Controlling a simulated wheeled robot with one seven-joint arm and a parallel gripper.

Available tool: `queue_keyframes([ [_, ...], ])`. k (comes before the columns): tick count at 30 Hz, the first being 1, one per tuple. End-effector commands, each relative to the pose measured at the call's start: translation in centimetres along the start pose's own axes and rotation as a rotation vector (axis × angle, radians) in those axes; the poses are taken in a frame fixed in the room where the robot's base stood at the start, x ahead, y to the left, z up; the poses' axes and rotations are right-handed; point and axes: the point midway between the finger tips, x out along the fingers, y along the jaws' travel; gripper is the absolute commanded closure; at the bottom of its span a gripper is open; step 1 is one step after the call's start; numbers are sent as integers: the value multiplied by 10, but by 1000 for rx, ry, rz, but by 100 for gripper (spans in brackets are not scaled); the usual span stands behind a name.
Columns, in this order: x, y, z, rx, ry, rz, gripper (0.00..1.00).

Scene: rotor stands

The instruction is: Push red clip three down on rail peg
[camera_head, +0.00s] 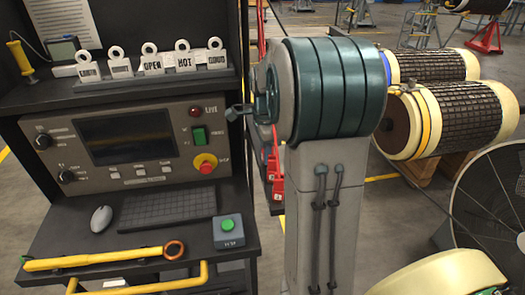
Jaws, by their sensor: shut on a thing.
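Red clips (276,184) show in a narrow strip just left of my arm, on what looks like a dark rail or rack. My large grey and teal arm covers most of them. I cannot tell which one is red clip three, nor whether any sits down on a peg. The rail peg cannot be made out. My gripper is not in view; it is hidden behind my arm or outside the picture.
A control console (130,145) with a keyboard, mouse and tags stands at left. Wound rotors (465,118) rest on wooden supports at right. A large fan (497,205) stands at lower right.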

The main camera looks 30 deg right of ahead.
Motion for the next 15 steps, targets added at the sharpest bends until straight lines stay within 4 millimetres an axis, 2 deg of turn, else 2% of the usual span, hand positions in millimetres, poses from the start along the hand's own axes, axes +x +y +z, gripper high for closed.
queue_keyframes([
  [7,4,0,0,0,0,0,100],
  [8,4,0,0,0,0,0,70],
  [10,4,0,0,0,0,0,51],
  [15,4,0,0,0,0,0,50],
])
